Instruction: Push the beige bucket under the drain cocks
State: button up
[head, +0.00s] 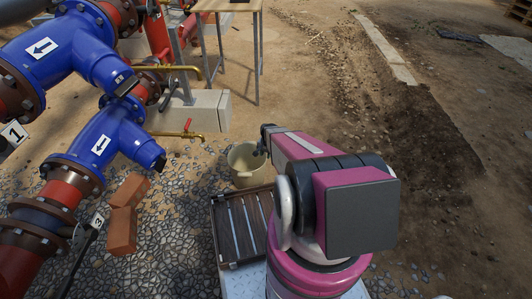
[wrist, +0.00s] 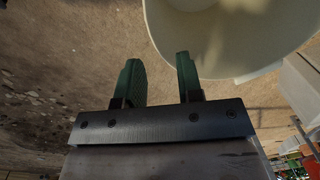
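The beige bucket (head: 240,176) stands upright on the ground, left of my gripper in the head view. In the wrist view the bucket (wrist: 215,52) fills the upper right, just beyond the fingertips. My gripper (wrist: 158,64) is open and empty, with a gap between its green fingers. In the head view my gripper (head: 259,149) is at the bucket's right side; I cannot tell whether it touches. A lower drain cock (head: 188,129) with a red handle sticks out left of and beyond the bucket. An upper drain cock (head: 180,69) is farther back.
Blue pipes (head: 115,130) with flanges stand at the left. Bricks (head: 124,217) lie on the pebbles. A slatted crate (head: 222,232) is in front of the bucket. A concrete block (head: 205,113) and table (head: 228,6) stand behind. Bare dirt lies to the right.

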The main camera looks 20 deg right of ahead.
jog(key=f, duration=0.9)
jog(key=shift+w+a, duration=0.25)
jog(key=shift+a, duration=0.05)
grip_shut()
